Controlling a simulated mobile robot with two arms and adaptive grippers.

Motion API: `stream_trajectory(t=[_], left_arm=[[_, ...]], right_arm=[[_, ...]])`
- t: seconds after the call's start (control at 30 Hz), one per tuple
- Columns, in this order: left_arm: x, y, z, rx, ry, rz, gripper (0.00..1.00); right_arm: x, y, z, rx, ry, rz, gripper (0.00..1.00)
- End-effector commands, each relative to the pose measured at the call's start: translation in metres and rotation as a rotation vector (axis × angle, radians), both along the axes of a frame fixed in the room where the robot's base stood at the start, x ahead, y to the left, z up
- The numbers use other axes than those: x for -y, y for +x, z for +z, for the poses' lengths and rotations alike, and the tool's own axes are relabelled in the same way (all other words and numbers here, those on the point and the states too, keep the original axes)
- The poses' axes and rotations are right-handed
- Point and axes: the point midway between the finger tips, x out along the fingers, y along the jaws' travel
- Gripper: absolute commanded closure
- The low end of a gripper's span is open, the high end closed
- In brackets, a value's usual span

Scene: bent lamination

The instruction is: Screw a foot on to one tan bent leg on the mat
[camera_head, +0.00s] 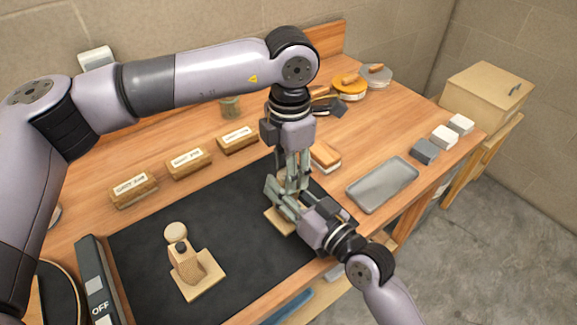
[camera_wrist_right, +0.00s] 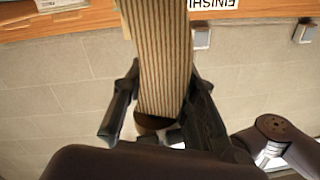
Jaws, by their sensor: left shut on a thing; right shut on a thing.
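A tan bent leg (camera_head: 281,221) is at the right part of the black mat (camera_head: 130,240), mostly hidden by my grippers. My right gripper (camera_head: 280,194) comes in from the lower right and is shut on this leg. The right wrist view shows its striped laminated side (camera_wrist_right: 158,60) between the fingers (camera_wrist_right: 160,112). My left gripper (camera_head: 292,176) points down just above, close to the right fingers. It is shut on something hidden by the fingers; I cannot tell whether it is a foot. Another tan bent piece (camera_head: 202,275) stands at the mat's left, with a round tan disc (camera_head: 176,232) at its top.
Several labelled wooden blocks (camera_head: 187,163) line the mat's back edge. A grey tray (camera_head: 383,184) and small grey and white blocks (camera_head: 425,151) are at the right. A box marked OFF (camera_head: 98,290) borders the mat's left. The mat's middle is clear.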

Motion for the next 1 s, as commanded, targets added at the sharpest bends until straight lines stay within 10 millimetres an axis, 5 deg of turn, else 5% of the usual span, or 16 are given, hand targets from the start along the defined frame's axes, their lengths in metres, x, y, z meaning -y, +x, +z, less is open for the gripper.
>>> stream_trajectory(t=[1.0], left_arm=[[-0.0016,-0.0010,-0.0064,0.020,-0.017,0.009,0.80]], right_arm=[[-0.0020,-0.0022,-0.0005,-0.005,0.009,0.007,1.00]])
